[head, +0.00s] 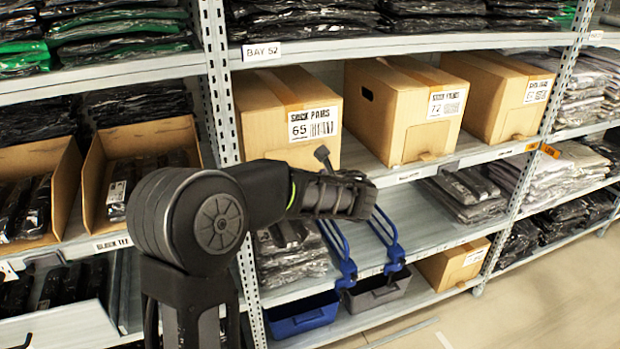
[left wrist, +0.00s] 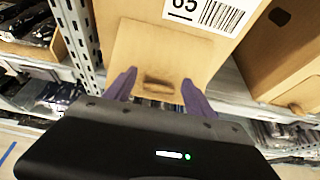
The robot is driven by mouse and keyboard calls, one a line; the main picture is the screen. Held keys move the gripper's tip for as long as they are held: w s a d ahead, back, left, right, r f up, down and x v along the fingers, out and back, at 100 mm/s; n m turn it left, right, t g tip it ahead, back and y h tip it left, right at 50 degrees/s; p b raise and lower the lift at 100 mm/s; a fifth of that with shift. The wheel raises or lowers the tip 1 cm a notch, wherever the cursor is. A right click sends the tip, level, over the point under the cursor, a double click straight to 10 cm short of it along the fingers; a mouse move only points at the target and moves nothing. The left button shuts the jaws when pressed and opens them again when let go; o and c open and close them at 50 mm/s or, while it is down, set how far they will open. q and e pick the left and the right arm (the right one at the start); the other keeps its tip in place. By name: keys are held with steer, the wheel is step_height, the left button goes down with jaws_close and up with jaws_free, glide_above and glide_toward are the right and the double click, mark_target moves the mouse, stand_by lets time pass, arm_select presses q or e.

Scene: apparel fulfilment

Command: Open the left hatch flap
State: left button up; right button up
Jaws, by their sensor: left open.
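The left carton (head: 290,110), labelled 65, stands on the middle shelf. My arm covers its lower front in the head view. The left wrist view shows its cardboard hatch flap (left wrist: 160,52), with a small raised tab or lip (left wrist: 158,84) at its lower edge. The flap appears to lie against the carton front. My left gripper (left wrist: 158,92) is open, its two purple fingers on either side of the flap's lower part. I cannot tell whether they touch it. The gripper also shows from behind in the head view (head: 335,192). My right gripper is not in view.
Two similar cartons, labelled 72 (head: 405,110) and another (head: 497,95), stand to the right. A perforated upright post (head: 218,80) is left of carton 65. Bagged garments lie on the shelf above (head: 300,18). Blue (head: 302,315) and grey baskets sit below.

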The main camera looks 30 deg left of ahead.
arm_select(q)
steer(key=shift+d, duration=0.1)
steer(key=b+v, duration=0.1)
steer(key=v, duration=0.6)
steer(key=shift+s+d, duration=0.2)
steer(key=shift+d, duration=0.05)
steer(key=shift+r, duration=0.1)
